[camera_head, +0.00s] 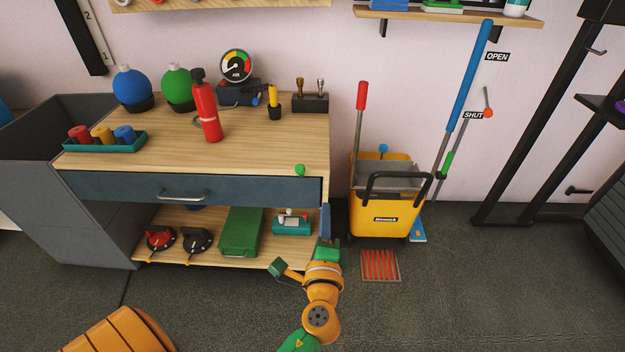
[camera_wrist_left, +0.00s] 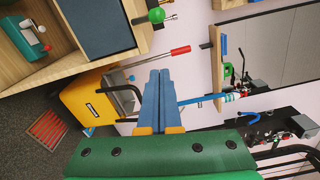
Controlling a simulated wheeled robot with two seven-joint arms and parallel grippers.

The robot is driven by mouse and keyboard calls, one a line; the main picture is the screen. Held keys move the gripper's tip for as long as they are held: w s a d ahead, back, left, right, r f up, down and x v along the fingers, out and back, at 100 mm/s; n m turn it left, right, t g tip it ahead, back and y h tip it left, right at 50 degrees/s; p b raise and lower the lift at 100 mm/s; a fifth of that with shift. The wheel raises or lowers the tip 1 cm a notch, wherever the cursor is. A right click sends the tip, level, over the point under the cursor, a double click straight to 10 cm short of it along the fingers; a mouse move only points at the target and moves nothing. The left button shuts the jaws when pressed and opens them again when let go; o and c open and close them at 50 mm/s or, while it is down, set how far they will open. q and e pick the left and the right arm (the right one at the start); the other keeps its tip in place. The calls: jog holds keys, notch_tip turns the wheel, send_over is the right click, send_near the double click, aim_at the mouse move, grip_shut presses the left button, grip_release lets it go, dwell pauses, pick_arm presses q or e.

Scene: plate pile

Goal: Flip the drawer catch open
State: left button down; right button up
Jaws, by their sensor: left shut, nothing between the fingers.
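The drawer (camera_head: 130,189) under the wooden bench top has a dark blue front with a metal handle and looks shut. A green ball knob, which seems to be the drawer catch (camera_head: 300,170), sits at the upper right end of the drawer front. It also shows at the top of the left wrist view (camera_wrist_left: 156,15). My left gripper (camera_head: 325,208) is shut and empty, with its blue fingers pointing up. It is below and to the right of the knob, apart from it. In the left wrist view the fingertips (camera_wrist_left: 160,72) have a clear gap to the knob.
A yellow mop bucket (camera_head: 385,218) stands close to the right of the bench. The lower shelf holds a green box (camera_head: 240,232) and other items. A red extinguisher (camera_head: 207,112) stands on the bench top. Open floor lies in front.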

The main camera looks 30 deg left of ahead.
aim_at(301, 173)
pick_arm(q)
jog(key=w+a+p, duration=0.1)
jog(key=w+a, duration=0.5)
jog(key=a, duration=0.2)
jog(key=shift+w+a+r+p, duration=0.25)
jog(key=shift+w+p, duration=0.05)
jog(key=shift+w, duration=0.1)
pick_arm(e)
jog(key=shift+s+a+r, duration=0.2)
jog(key=shift+a+r, duration=0.2)
jog(key=shift+a, duration=0.05)
jog(key=shift+s+a+r, duration=0.2)
jog(key=shift+a+r, duration=0.2)
jog(key=shift+a, duration=0.05)
jog(key=shift+s+d+f, duration=0.1)
